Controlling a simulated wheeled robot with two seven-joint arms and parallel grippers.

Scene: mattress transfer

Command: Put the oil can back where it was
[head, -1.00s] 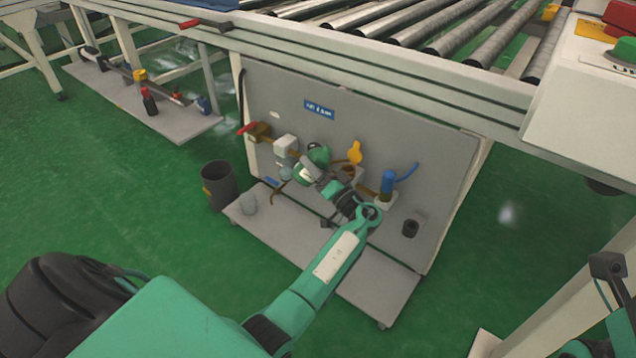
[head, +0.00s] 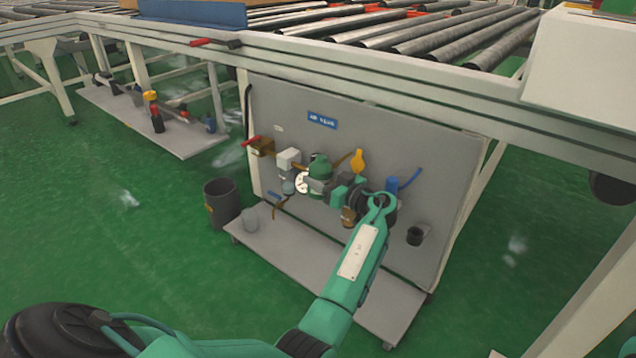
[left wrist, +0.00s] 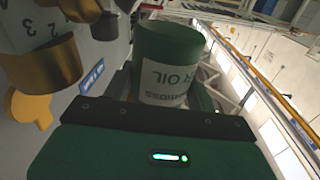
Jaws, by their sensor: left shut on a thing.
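The oil can shows in the left wrist view (left wrist: 170,60) as a green cylinder with a pale label reading "OIL", between the fingers. My left gripper (head: 322,183) is shut on it, in front of the grey panel (head: 410,150). In the head view the green body (head: 319,167) at the fingertips appears to be the can. A white-faced gauge (head: 302,183) is just left of it; I cannot tell whether they touch. The can's lower part is hidden by my gripper. My right gripper is not in view.
The panel carries a red-handled valve (head: 258,145), a yellow part (head: 358,160), a blue part (head: 392,185) and a black cup (head: 414,236). A grey shelf (head: 300,252) lies below, with a dark bin (head: 221,200) to its left. The roller conveyor (head: 440,45) is above.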

